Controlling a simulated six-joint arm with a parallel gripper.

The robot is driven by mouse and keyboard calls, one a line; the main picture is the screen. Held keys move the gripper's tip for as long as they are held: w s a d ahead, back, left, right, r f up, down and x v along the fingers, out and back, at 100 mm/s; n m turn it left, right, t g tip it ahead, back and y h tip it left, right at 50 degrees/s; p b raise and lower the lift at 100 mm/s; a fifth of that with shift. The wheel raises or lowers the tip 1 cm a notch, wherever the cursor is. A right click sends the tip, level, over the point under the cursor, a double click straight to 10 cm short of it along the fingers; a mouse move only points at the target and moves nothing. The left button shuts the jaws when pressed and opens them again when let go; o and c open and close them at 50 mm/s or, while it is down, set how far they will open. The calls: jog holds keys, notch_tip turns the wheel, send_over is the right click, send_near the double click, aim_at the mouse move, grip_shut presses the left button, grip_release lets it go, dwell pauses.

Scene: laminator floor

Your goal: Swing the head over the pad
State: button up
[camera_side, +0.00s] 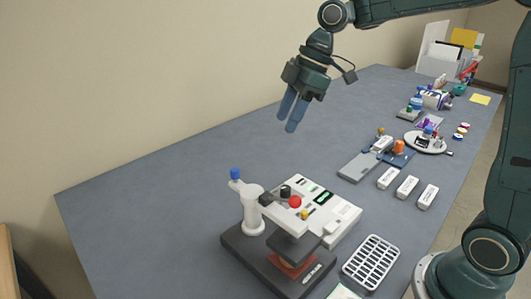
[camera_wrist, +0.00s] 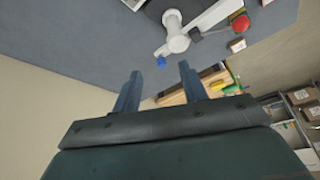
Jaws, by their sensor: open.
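The press machine stands on a dark base (camera_side: 238,240) at the front of the table. Its round white post (camera_side: 252,212) carries a blue knob (camera_side: 235,174); both also show in the wrist view, post (camera_wrist: 176,38) and knob (camera_wrist: 161,62). A lever with a red knob (camera_side: 295,202) reaches right from the post. A dark block, seemingly the head (camera_side: 296,246), appears above the reddish-brown pad (camera_side: 290,265), partly hiding it; I cannot tell how exactly they line up. My gripper (camera_side: 286,123) is open and empty, high above the table behind the machine. Its fingers (camera_wrist: 160,72) point toward it.
A white panel (camera_side: 338,216) with small displays lies beside the machine. A white slotted rack (camera_side: 371,262) is at the front right edge. White blocks (camera_side: 407,186), a grey plate (camera_side: 357,167) and a cluttered dish (camera_side: 425,142) stand farther right. The left table half is clear.

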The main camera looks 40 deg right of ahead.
jog(key=s+d+r+m+t+h, duration=0.1)
jog(key=s+m, duration=0.3)
jog(key=s, duration=0.4)
jog(key=s+r+m+t+h, duration=0.1)
jog(key=s+m, duration=0.3)
jog(key=s, duration=0.5)
jog(key=shift+d+r+m+h, duration=0.2)
jog(key=shift+d+m+h, duration=0.1)
jog(key=shift+d+h, duration=0.1)
jog(key=shift+s, duration=0.1)
jog(key=s+d+f+m+t+h, duration=0.1)
jog(key=s+d+f+m, duration=0.1)
jog(key=s, duration=0.4)
jog(key=shift+f+m, duration=0.45)
jog(key=shift+m, duration=0.25)
